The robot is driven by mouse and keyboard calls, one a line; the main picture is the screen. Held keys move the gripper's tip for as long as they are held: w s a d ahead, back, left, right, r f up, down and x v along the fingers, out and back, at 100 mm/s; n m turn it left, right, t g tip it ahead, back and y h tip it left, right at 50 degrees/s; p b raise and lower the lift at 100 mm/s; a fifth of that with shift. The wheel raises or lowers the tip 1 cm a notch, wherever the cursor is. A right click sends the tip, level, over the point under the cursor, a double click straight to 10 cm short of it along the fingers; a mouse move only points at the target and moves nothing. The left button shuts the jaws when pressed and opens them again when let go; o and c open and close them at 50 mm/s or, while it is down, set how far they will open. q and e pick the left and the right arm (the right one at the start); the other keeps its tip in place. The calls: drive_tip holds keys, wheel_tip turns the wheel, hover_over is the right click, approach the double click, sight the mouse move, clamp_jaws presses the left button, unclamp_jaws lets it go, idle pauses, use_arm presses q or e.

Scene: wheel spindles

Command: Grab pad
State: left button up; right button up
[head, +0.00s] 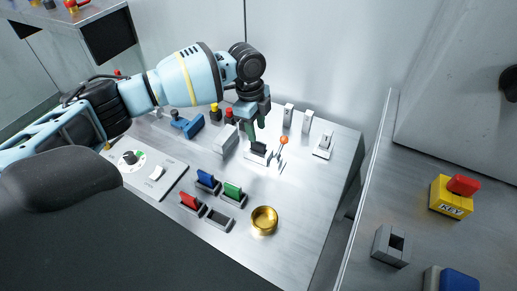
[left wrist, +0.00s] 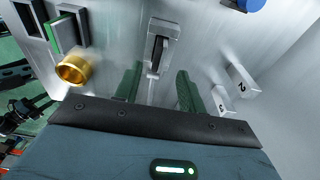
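A small black pad (head: 258,147) stands in a white holder (head: 257,157) on the metal worktop; I take it to be the pad. In the left wrist view the black pad (left wrist: 157,54) sits in its white holder (left wrist: 161,27), beyond the fingers and near the line between them. My left gripper (head: 257,131) has green fingers pointing down, just above and beside the pad. The left wrist view shows the gripper (left wrist: 159,72) open, with a clear gap and nothing held. Contact with the pad cannot be made out. My right gripper is not in view.
Blue (head: 207,178), green (head: 232,188) and red (head: 190,200) blocks sit in dark slots near a gold bowl (head: 264,220). An orange-tipped pin (head: 284,140) stands just right of the pad. White numbered blocks (left wrist: 242,81) stand nearby. A yellow key box (head: 450,196) is far right.

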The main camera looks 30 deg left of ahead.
sight(258, 142)
use_arm(q)
drive_tip(key=shift+s+d+f, duration=0.1)
drive_tip(key=shift+d+f, duration=0.1)
drive_tip(key=shift+f, duration=0.95)
drive_tip(key=shift+d+f, duration=0.15)
drive_tip(key=shift+f, duration=1)
clamp_jaws()
